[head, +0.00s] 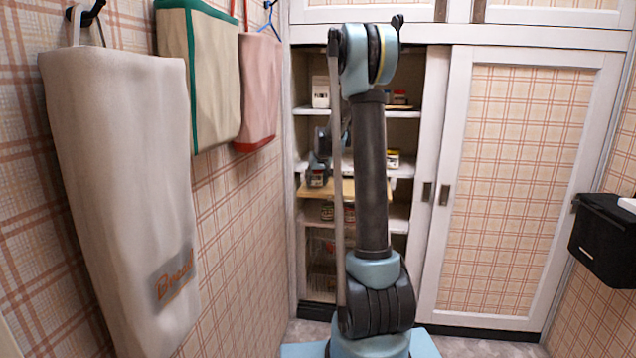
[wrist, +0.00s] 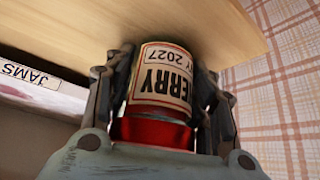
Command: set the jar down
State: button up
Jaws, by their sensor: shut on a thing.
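The jar (wrist: 163,82) has a cream label reading "ERRY 2027", upside down in the wrist view, and a red lid on the side nearer my wrist. My gripper (wrist: 160,75) is shut on it, with one finger on each side. In the head view the jar (head: 317,180) is small and dark, held below my gripper (head: 318,164) at the left end of a light wooden board (head: 362,188). The board (wrist: 195,28) fills the space beyond the jar in the wrist view. I cannot tell whether the jar touches it.
The board sits in an open cupboard whose shelves (head: 402,113) hold other jars and boxes. A closed sliding door (head: 520,180) is on the right. A "JAMS" label (wrist: 32,73) is on a white shelf edge. Cloth bags (head: 125,180) hang on the left wall.

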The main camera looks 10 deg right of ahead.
jog(key=o, duration=1.3)
jog(key=a+v, duration=0.1)
jog(key=v, duration=1.1)
jog(key=s+f+g, duration=0.1)
jog(key=s+f, duration=0.1)
jog(key=s, duration=1.1)
jog(key=s+f+g, duration=0.1)
jog(key=s+f, duration=0.1)
jog(key=s, duration=1.1)
jog(key=s+f, duration=0.4)
jog(key=s, duration=0.4)
jog(key=s+d+f+m+g, duration=0.1)
jog(key=s+f, duration=0.4)
jog(key=s, duration=0.2)
jog(key=s+d+f+g+h, duration=0.1)
jog(key=s+f, duration=0.3)
jog(key=s, duration=0.4)
jog(key=shift+s+f, duration=0.25)
jog(key=shift+s, duration=0.1)
jog(key=shift+d, duration=0.1)
